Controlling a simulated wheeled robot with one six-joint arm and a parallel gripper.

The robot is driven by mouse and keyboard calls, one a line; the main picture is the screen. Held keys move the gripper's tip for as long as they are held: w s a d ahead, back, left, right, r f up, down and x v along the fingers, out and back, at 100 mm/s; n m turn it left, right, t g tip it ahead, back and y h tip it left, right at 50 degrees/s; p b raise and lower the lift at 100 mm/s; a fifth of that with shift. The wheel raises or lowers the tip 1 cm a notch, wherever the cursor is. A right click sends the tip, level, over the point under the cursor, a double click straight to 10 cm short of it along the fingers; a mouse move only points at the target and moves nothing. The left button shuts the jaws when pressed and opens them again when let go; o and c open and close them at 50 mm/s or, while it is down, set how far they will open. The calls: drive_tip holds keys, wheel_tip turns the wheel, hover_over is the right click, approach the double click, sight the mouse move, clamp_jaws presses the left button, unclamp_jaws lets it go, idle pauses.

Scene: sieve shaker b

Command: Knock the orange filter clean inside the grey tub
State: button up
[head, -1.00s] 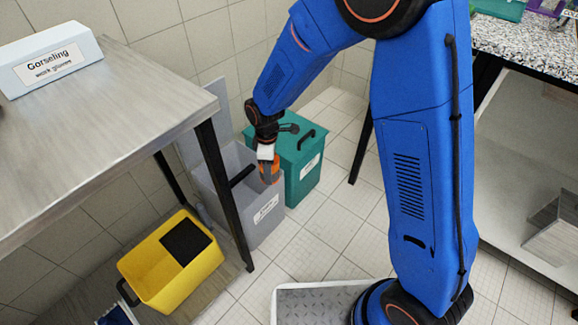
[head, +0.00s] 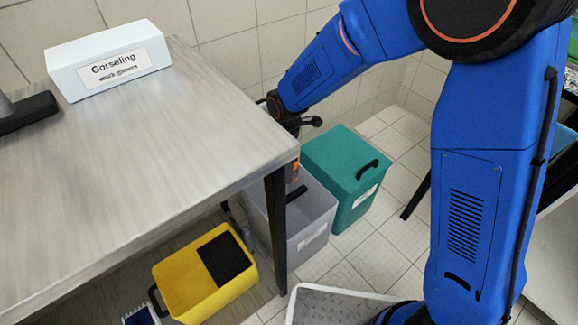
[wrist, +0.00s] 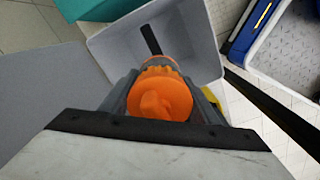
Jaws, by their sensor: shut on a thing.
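My gripper (wrist: 162,84) is shut on the orange filter (wrist: 160,100), which fills the space between its fingers in the wrist view. The filter's round end with a raised grip faces the wrist camera. The grey tub (wrist: 204,45) is open beyond the filter, with a black bar (wrist: 150,40) across it. In the head view the grey tub (head: 308,243) stands on the floor beside the table leg. A small piece of the filter (head: 295,173) shows over the tub, partly hidden by the table corner. Whether the filter touches the bar cannot be told.
A metal table (head: 150,160) overhangs close beside my arm, with a white glove box (head: 110,62) on it. A teal lidded bin (head: 345,175) stands right of the tub. A yellow bin (head: 185,290) stands under the table. A grey tray (head: 340,305) lies in front.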

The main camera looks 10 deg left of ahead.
drive_tip(key=shift+w+f, duration=0.2)
drive_tip(key=shift+f, duration=0.05)
wheel_tip(320, 180, down, 8)
drive_tip(key=shift+f, duration=0.2)
idle(0.4)
drive_tip(key=shift+f, duration=0.1)
wheel_tip(320, 180, down, 4)
drive_tip(key=shift+f, duration=0.4)
drive_tip(key=shift+r, duration=0.15)
drive_tip(key=shift+c, duration=0.6)
wheel_tip(320, 180, up, 5)
drive_tip(key=shift+f, duration=0.1)
